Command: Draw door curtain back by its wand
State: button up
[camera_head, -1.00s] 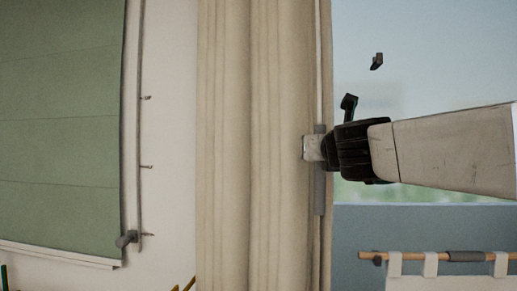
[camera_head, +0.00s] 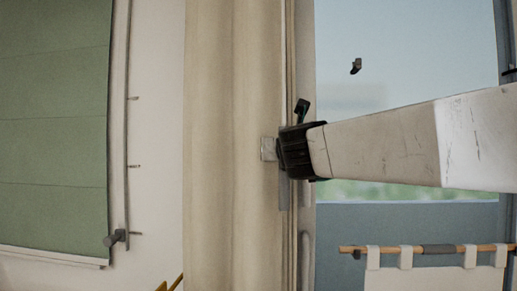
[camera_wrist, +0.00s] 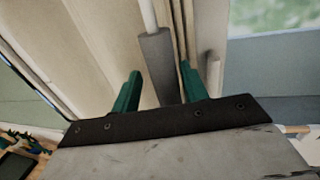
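The beige door curtain (camera_head: 225,150) hangs in tall folds left of centre in the head view, bunched beside the glass. Its wand has a grey handle (camera_head: 285,195) along the curtain's right edge. In the wrist view the handle (camera_wrist: 158,62) runs up between my two green fingers, with a thin pale rod above it. The exact finger contact is hidden in the head view.
A green blind (camera_head: 52,130) hangs on the left, with a grey knob (camera_head: 115,238) by its lower corner. Door glass (camera_head: 400,60) shows on the right. A white cloth (camera_head: 430,278) hangs from a wooden rod at lower right. A pale upright handle (camera_head: 305,262) stands right of the curtain.

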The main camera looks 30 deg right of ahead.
jog(key=v, duration=0.8)
jog(key=shift+d, duration=0.1)
dwell(0.5)
